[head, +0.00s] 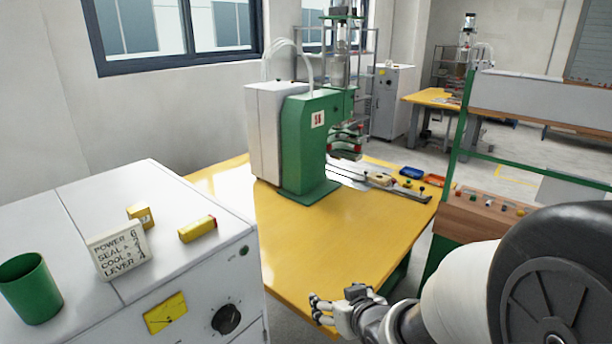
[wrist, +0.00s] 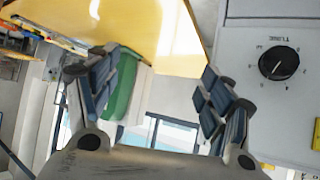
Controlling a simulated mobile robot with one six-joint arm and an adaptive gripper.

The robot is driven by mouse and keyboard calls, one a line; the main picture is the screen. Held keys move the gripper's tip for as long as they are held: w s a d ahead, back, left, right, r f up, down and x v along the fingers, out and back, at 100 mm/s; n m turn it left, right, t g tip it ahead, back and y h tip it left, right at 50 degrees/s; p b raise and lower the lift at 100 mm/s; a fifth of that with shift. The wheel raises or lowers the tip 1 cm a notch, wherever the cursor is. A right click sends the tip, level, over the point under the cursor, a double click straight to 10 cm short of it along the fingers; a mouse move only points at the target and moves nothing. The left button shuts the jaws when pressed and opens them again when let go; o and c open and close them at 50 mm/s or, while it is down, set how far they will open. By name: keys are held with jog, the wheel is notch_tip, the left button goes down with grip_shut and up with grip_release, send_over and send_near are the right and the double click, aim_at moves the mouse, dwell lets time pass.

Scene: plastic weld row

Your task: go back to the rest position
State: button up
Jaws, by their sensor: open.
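My gripper (head: 322,309) shows at the bottom centre of the head view, at the end of my arm, which comes in from the right. It is in front of the yellow table's near edge, right of the white cabinet. In the wrist view my gripper (wrist: 160,85) has its two padded fingers spread wide apart, with nothing between them. It is open and empty. The yellow table (head: 345,245) also shows at the top of the wrist view (wrist: 130,25).
The white cabinet (head: 190,265) with a black dial (head: 226,319) stands close on the left. It carries a green cup (head: 30,288), a sign (head: 119,254) and two yellow boxes. A green welding press (head: 310,140) stands on the table. A green-framed bench (head: 480,215) is at right.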

jog(key=s+d+r+m+g+h, duration=0.35)
jog(key=s+d+r, duration=0.45)
jog(key=s, duration=0.4)
jog(key=s+r+g, duration=0.2)
jog(key=s, duration=1.2)
jog(key=shift+a, duration=0.4)
jog(key=shift+y, duration=0.25)
